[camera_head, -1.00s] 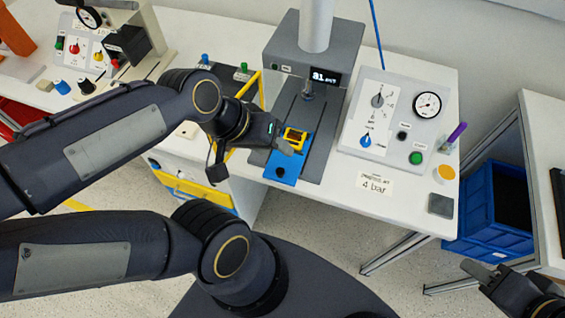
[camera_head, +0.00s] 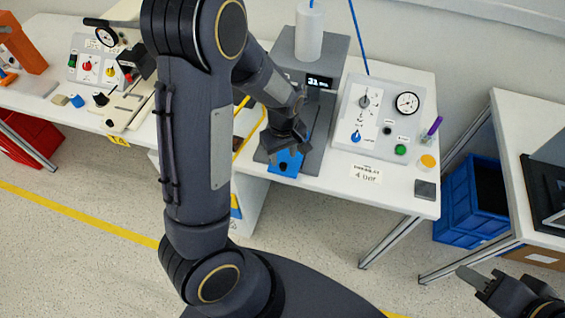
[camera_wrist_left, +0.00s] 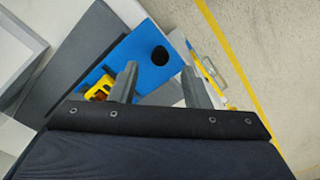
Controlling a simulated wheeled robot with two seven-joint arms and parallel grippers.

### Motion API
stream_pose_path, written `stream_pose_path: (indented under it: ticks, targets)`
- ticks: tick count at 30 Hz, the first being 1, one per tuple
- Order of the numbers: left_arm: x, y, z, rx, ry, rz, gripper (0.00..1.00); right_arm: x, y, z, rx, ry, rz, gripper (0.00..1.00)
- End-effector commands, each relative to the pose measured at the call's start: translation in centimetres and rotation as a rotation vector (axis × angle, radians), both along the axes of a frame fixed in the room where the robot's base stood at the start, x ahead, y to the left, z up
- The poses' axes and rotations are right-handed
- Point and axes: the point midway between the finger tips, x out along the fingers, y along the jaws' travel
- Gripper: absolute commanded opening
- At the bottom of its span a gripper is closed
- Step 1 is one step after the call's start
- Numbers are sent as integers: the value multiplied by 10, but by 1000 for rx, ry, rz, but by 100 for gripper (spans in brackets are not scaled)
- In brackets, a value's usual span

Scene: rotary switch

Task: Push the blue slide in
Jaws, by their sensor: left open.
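The blue slide (camera_head: 290,157) sticks out at the front of the grey press (camera_head: 321,131). It also shows in the left wrist view (camera_wrist_left: 138,42) with a round black knob (camera_wrist_left: 160,53) near its outer end. A yellow holder (camera_wrist_left: 100,88) sits on the slide, partly behind a finger. In the head view my arm hides the holder and most of the slide. My right gripper (camera_head: 470,276) is at the lower right, away from the table.
A control panel (camera_head: 376,124) with a gauge, knob and buttons stands right of the press. Another panel with knobs (camera_head: 95,62) is at the left. Floor in front of the table is clear.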

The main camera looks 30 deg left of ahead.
Motion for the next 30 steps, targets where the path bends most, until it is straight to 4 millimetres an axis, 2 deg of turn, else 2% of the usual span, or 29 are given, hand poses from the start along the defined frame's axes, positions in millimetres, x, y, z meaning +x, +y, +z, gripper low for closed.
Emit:
stream_pose_path:
  ticks: [3, 9, 19, 29, 30]
  targets:
    - [-1, 0, -21, 0, 6, 1, 43, 0, 0, 1, 0, 0, 0, 36]
    - [-1, 0, -42, 0, 4, 0, 43, 0, 0, 2, 0, 0, 0, 36]
    - [0, 0, -47, -1, 0, -1, 43, 0, 0, 3, 0, 0, 0, 36]
    - [0, 0, -47, -1, 0, -1, 1, 0, 0, 3, 0, 0, 0, 36]
    - [0, 0, -47, -1, 0, -1, 0, 0, 0, 3, 0, 0, 0, 36]
